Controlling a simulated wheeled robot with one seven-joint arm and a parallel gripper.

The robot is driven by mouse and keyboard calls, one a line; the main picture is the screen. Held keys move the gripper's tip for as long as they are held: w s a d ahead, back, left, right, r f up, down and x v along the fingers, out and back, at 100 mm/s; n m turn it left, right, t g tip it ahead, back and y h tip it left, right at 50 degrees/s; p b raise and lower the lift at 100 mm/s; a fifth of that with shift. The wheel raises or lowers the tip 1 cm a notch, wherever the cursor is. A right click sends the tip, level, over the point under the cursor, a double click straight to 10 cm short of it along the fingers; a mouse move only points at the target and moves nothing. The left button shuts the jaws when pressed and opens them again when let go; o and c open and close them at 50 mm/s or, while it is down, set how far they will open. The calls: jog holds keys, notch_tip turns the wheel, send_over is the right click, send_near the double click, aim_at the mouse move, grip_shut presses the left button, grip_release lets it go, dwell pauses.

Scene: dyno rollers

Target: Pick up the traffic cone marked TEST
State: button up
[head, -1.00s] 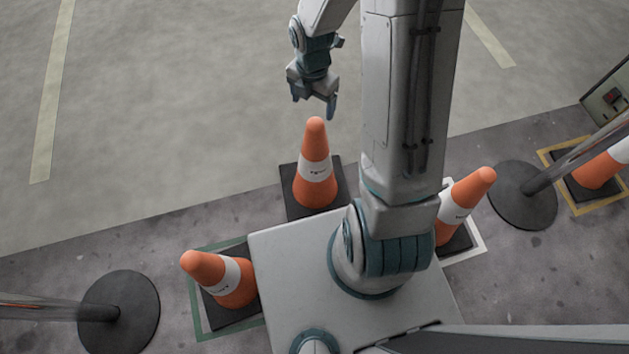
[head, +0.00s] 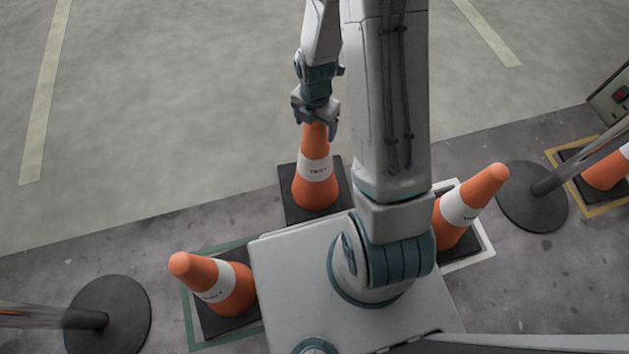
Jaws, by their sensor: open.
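An orange traffic cone (head: 315,185) with a white band stands upright on its black square base in front of my base. The dark lettering on its band is small and seems to read TEST. My gripper (head: 316,130) is open at the top of this cone, with a finger on either side of the tip as seen here. The gripper covers the very tip, and I cannot tell whether the fingers touch it.
Other banded cones stand at the left (head: 225,288) in a green outline, at the right (head: 466,205) in a white outline, and at the far right (head: 605,170) in a yellow outline. Round black post bases stand at left (head: 115,315) and right (head: 530,200). Beyond lies open grey floor.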

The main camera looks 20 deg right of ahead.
jog(key=shift+r, duration=0.1)
jog(key=shift+c, duration=0.3)
grip_shut()
jog(key=shift+w, duration=0.1)
jog(key=shift+r, duration=0.2)
